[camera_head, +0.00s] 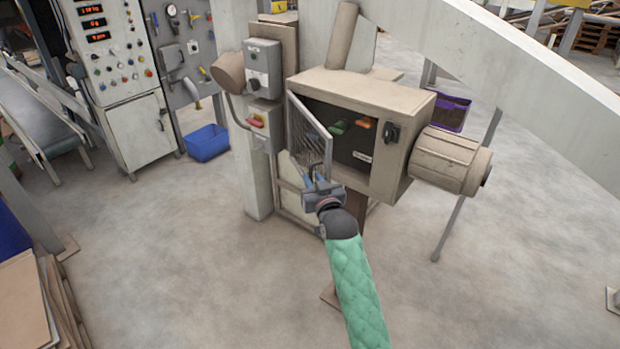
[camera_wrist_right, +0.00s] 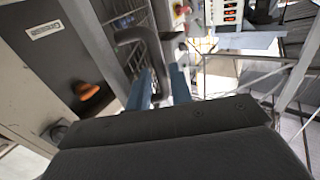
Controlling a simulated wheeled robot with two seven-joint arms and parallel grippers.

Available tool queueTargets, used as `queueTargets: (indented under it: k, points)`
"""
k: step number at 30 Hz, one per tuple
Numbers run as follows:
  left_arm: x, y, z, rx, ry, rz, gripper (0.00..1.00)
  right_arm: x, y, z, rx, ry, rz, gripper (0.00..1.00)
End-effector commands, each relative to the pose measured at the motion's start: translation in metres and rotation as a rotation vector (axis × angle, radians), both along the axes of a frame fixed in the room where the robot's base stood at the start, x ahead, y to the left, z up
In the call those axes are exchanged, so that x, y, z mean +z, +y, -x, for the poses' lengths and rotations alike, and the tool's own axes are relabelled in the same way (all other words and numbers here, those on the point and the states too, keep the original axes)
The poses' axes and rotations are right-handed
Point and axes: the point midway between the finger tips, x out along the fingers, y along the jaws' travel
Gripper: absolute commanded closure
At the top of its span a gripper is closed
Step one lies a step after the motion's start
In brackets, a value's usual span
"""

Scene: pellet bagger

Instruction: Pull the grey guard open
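The grey guard (camera_head: 309,137) is a mesh door on the left side of the beige machine box (camera_head: 372,97). It stands swung out from the box, so the dark inside shows. My right gripper (camera_head: 319,180) is at the guard's lower edge. In the right wrist view the guard's mesh (camera_wrist_right: 124,22) is behind a dark bent handle (camera_wrist_right: 138,36). The handle runs down between the two blue fingers of my right gripper (camera_wrist_right: 161,82), which look closed on it, though the contact is partly hidden. My left gripper is not in view.
Inside the box are a green part (camera_head: 338,127) and an orange part (camera_head: 362,123). A post with grey switch boxes (camera_head: 263,70) stands close left of the guard. A beige motor (camera_head: 450,160) sticks out at right. The floor in front is clear.

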Motion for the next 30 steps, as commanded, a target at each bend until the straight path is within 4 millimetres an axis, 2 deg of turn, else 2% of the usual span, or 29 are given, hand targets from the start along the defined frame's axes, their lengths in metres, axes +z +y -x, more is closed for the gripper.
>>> queueTargets:
  k: [3,9,20,21,23,30]
  points:
    - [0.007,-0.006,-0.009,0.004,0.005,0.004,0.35,-0.002,-0.004,0.015,0.0,0.0,0.001,0.78]
    - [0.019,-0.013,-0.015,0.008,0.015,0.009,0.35,-0.001,-0.008,0.031,0.0,0.001,0.0,0.78]
    - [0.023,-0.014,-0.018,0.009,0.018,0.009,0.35,0.0,-0.009,0.035,0.0,0.0,0.0,0.78]
    - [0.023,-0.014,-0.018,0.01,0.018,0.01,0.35,0.0,-0.009,0.035,0.0,0.0,0.0,0.82]
    - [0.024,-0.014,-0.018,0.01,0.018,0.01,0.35,0.0,-0.009,0.035,0.0,0.001,0.0,0.83]
    - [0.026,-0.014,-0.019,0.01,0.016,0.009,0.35,-0.017,-0.016,0.042,-0.01,0.029,0.0,0.83]
